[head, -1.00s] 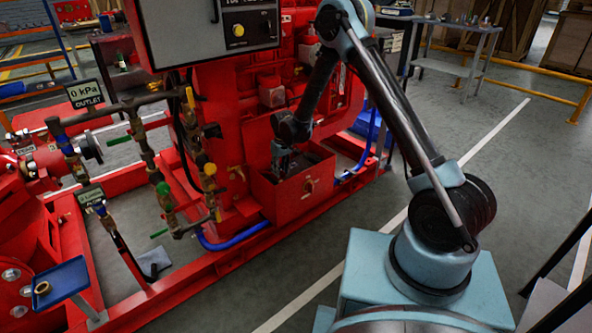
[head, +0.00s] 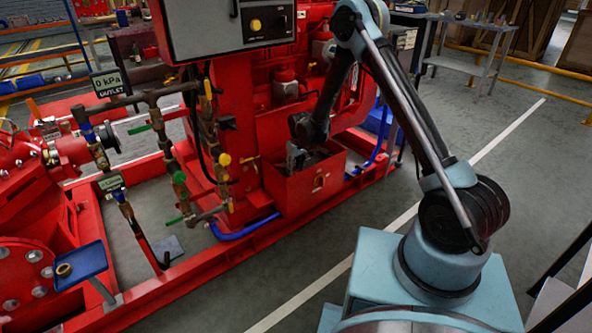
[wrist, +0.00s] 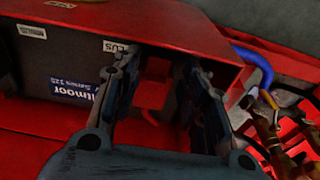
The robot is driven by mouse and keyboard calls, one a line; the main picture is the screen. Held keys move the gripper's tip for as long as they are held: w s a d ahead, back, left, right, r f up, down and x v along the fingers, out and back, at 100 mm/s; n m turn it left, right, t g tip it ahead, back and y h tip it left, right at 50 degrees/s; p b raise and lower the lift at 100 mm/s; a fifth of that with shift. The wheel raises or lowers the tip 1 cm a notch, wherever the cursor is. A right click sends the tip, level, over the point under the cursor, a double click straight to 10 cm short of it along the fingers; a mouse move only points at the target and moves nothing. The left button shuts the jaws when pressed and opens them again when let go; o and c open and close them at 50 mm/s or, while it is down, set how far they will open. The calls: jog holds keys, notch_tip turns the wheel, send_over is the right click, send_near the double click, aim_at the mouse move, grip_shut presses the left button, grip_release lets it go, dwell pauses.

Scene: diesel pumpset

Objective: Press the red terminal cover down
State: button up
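My gripper (wrist: 160,92) points down into the open red battery box (head: 300,194), and its two dark fingers stand apart. A dark battery (wrist: 55,70) with a blue and white label and a small PLUS tag sits in the box, left of the fingers in the wrist view. A red piece, probably the terminal cover (wrist: 152,98), shows in the gap between the fingers. I cannot tell whether the fingers touch it. In the head view my gripper (head: 294,160) is at the box's left inside, and the cover cannot be made out.
A blue cable (wrist: 254,66) and brass fittings (wrist: 268,125) lie right of the fingers in the wrist view. The red engine and a grey control panel (head: 225,28) rise behind the box. Valved pipes (head: 205,140) stand left.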

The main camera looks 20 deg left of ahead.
jog(key=shift+d+r, duration=0.1)
jog(key=shift+r, duration=0.3)
notch_tip(320, 180, up, 11)
jog(key=d, duration=0.1)
jog(key=shift+s, duration=0.45)
